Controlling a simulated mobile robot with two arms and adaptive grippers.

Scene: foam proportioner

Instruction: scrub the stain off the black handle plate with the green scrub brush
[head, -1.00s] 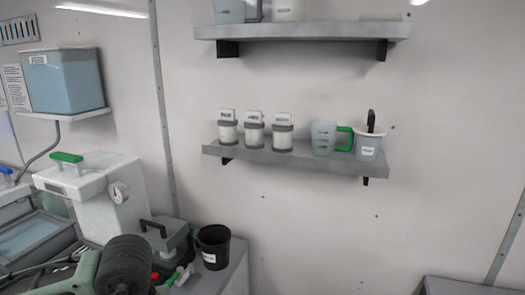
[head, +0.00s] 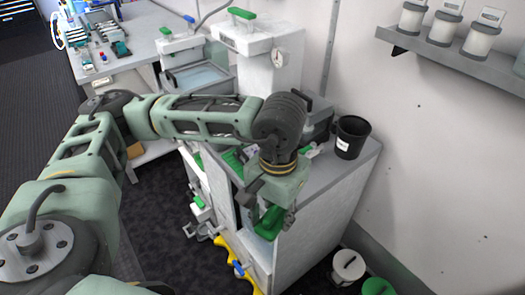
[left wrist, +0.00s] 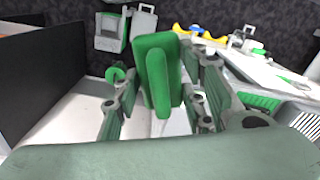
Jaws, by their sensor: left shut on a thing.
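My left gripper (head: 270,208) hangs above the front part of the white cabinet in the head view. It is shut on the green scrub brush (head: 268,224). In the left wrist view the green brush (left wrist: 157,72) stands between the fingers, its near end toward the camera. I cannot make out the black handle plate or its stain for certain in either view. My right gripper is in neither view.
A black cup (head: 351,138) stands on the white cabinet (head: 322,200), beside a grey case partly hidden by my left wrist. White machines with green handles stand behind. A white-lidded bucket (head: 347,266) and a green-lidded bucket (head: 378,287) stand on the floor at right.

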